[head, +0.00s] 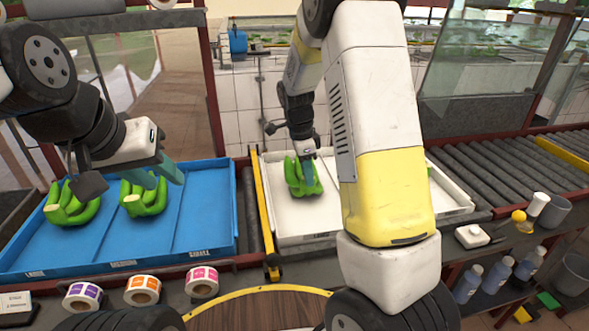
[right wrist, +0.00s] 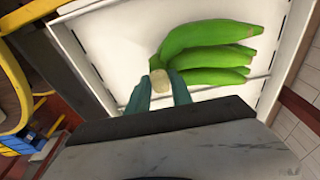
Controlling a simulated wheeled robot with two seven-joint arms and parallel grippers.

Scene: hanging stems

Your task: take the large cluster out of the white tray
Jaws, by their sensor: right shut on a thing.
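The large cluster (head: 300,180) of green bananas is in the white tray (head: 305,237) in the head view. My right gripper (head: 309,158) is shut on its pale cut crown from above. In the right wrist view the teal fingers (right wrist: 159,90) stand on both sides of the crown, and the green bananas (right wrist: 208,55) spread out beyond it over the tray floor. I cannot tell whether the cluster touches the floor. My left gripper (head: 160,175) is open, its teal fingers apart, just above and beside a green cluster (head: 143,200) in the blue tray.
The blue tray (head: 205,225) also holds another green cluster (head: 70,207) at its left. A yellow rail (head: 262,205) stands between the trays. Label rolls (head: 143,290) line the front edge. Roller conveyor (head: 510,165) lies bare at right; bottles (head: 497,275) stand lower right.

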